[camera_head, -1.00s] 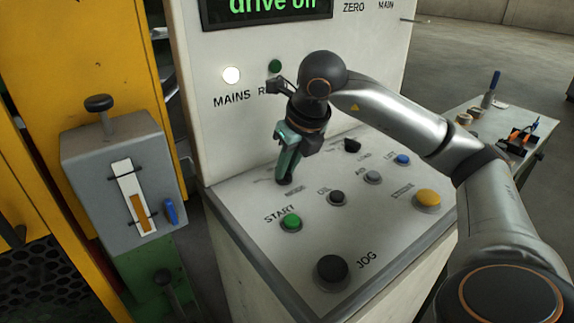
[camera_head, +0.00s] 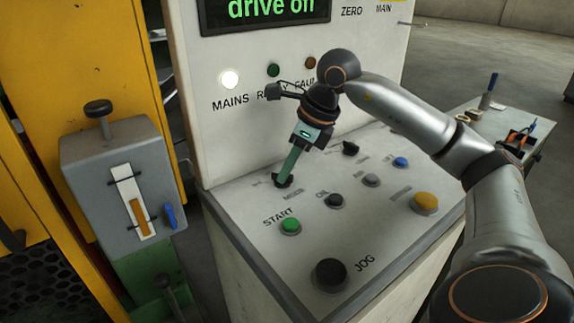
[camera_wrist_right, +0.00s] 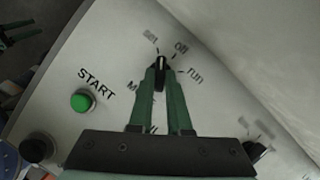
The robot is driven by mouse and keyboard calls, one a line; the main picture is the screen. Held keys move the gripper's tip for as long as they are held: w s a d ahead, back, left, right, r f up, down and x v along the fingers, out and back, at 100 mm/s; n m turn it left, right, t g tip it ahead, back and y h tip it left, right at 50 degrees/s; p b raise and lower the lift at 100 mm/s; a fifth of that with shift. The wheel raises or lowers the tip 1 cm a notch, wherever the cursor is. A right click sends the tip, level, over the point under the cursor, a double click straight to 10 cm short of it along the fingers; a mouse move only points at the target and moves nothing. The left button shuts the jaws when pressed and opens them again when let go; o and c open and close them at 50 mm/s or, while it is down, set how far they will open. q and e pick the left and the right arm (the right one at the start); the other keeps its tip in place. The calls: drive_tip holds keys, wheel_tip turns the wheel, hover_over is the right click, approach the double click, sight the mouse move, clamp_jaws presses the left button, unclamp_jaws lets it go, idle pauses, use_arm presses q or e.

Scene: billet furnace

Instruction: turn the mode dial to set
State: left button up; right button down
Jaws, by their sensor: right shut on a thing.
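The mode dial (camera_head: 283,182) is a small black knob at the back left of the sloping panel. In the right wrist view the dial (camera_wrist_right: 160,73) carries a white pointer line. The line points up the picture, between the printed "set" and "Off", with "run" to the right. My right gripper (camera_head: 286,174) has green fingers and comes down onto the dial at a slant. In the wrist view its two fingertips (camera_wrist_right: 160,82) are shut on the dial, hiding its sides. My left gripper is not in view.
The panel (camera_head: 250,212) also bears a green START button (camera_head: 290,226), a black JOG button (camera_head: 330,273), a yellow button (camera_head: 425,202) and several small knobs. The display (camera_head: 268,10) reads "drive off". The white MAINS lamp (camera_head: 230,79) is lit. A grey box (camera_head: 85,165) stands left.

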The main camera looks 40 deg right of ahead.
use_arm(q)
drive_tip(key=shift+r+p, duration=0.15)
drive_tip(key=shift+p, duration=0.15)
use_arm(e)
drive_tip(key=shift+d+n+y, duration=0.1)
drive_tip(key=shift+n+y, duration=0.2)
drive_tip(key=shift+n, duration=0.6)
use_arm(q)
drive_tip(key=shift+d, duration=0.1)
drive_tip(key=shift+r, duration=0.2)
use_arm(e)
drive_tip(key=c, duration=0.9)
unclamp_jaws()
drive_tip(key=shift+o, duration=0.2)
use_arm(q)
drive_tip(key=p, duration=0.1)
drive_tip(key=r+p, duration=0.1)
drive_tip(key=p, duration=0.1)
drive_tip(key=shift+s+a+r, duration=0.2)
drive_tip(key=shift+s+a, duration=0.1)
use_arm(e)
drive_tip(key=v, duration=1.2)
drive_tip(key=shift+w+r, duration=0.25)
drive_tip(key=shift+r, duration=0.05)
drive_tip(key=shift+d+g, duration=0.1)
drive_tip(key=shift+g, duration=0.2)
